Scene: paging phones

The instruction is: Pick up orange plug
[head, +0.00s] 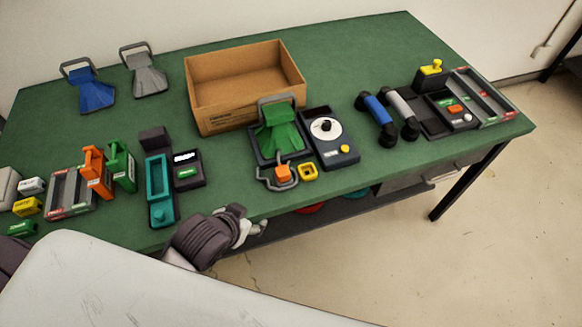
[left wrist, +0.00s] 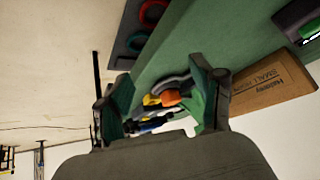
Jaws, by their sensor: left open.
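The orange plug (head: 283,173) lies near the front edge of the green table, with a grey loop around its front. It also shows in the left wrist view as an orange patch (left wrist: 170,98) between my fingers but farther off. A yellow square piece (head: 309,171) lies just to its right. My left gripper (head: 252,228) is at the table's front edge, left of the orange plug and nearer to me, apart from it. In the left wrist view, its two fingers (left wrist: 163,103) are spread and empty. My right gripper is not in view.
A green phone-like piece (head: 279,130) on a dark base stands behind the plug, with a dial unit (head: 328,135) beside it. An open cardboard box (head: 220,120) stands behind. A teal unit (head: 160,190) is left of my gripper. A shelf with red rings (left wrist: 152,12) is below the table.

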